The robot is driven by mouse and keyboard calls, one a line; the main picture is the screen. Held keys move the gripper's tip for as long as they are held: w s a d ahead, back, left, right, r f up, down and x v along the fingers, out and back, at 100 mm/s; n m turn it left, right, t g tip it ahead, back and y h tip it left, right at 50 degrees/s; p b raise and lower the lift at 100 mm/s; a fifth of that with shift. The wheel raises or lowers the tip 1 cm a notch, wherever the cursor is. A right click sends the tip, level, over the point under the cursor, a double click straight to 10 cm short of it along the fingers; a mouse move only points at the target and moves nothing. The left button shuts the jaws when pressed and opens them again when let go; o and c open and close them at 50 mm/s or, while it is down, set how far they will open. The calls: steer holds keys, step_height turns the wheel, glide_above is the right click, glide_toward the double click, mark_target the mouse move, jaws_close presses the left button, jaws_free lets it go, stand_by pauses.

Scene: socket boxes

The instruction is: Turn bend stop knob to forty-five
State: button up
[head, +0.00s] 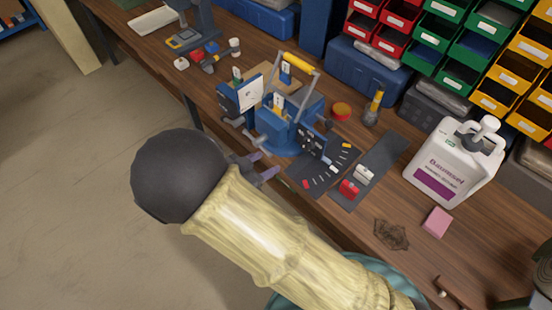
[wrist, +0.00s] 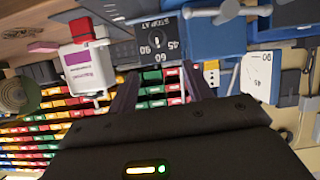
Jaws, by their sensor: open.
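The blue bender (head: 283,125) with a yellow-gripped handle stands on the bench in the head view. Its dark stop plate (head: 311,143) faces the front right. In the wrist view the plate (wrist: 150,28) reads "STOP AT" with 90, 60 and 45, all appearing turned over. The small round grey knob (wrist: 155,40) sits amid these numbers; I cannot tell where it points. My gripper (head: 264,167) is open and empty, at the bench's front edge, apart from the bender. In the wrist view its two dark fingers (wrist: 160,82) spread below the plate.
A white scale plate (head: 240,95) stands at the bender's left. Dark mats (head: 368,172) with small parts, including a red block (head: 348,188), lie right of it. A white jug (head: 455,165) and a pink block (head: 437,222) stand farther right. Coloured bins (head: 450,40) line the back.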

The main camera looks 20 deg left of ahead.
steer(key=w+d+r+n+g+y, duration=0.2)
steer(key=w+d+r+g+y, duration=0.3)
steer(key=w+d, duration=0.75)
steer(key=s+d+r+g, duration=0.1)
steer(key=s+d, duration=0.3)
steer(key=d, duration=0.4)
steer(key=s+d+r+n+g, duration=0.1)
steer(key=s+d+r+g, duration=0.1)
steer(key=s+d, duration=0.2)
steer(key=s+d+r+n+g, duration=0.1)
steer(key=s+d+r, duration=0.1)
steer(key=d, duration=0.9)
steer(key=shift+s+d+r+g, duration=0.2)
steer(key=shift+s+d+g, duration=0.15)
steer(key=shift+s, duration=0.55)
steer(key=shift+c, duration=0.2)
steer(key=shift+a, duration=0.1)
steer(key=shift+c, duration=1.3)
steer(key=shift+a, duration=0.2)
